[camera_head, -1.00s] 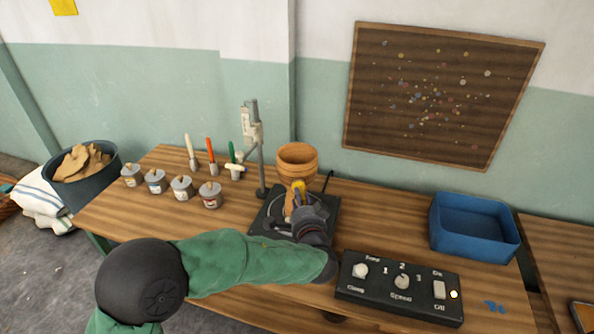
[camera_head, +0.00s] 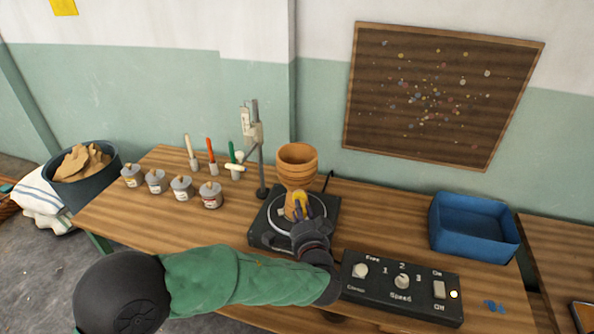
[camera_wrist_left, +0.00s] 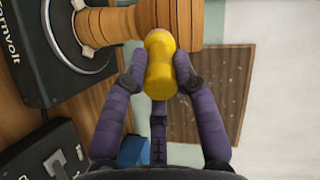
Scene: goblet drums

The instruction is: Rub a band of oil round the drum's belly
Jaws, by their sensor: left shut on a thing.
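The goblet drum (camera_head: 297,165) is pale wood with a wide bowl on top and a narrower stem. It stands upright on the round plate of a black turntable (camera_head: 327,205). My left gripper (camera_head: 302,212) is shut on a yellow pad (camera_head: 300,200), in front of the drum's lower part. In the left wrist view the gripper (camera_wrist_left: 160,75) has its purple fingers on both sides of the pad (camera_wrist_left: 160,65). The pad's far end overlaps the drum (camera_wrist_left: 115,24) there; I cannot tell if they touch. My right gripper is not in view.
A black control box (camera_head: 400,285) sits in front right of the turntable, with a blue bin (camera_head: 474,228) farther right. Several small tins (camera_head: 181,188) and upright tools (camera_head: 211,157) stand to the left. A metal stand (camera_head: 259,150) rises behind the turntable.

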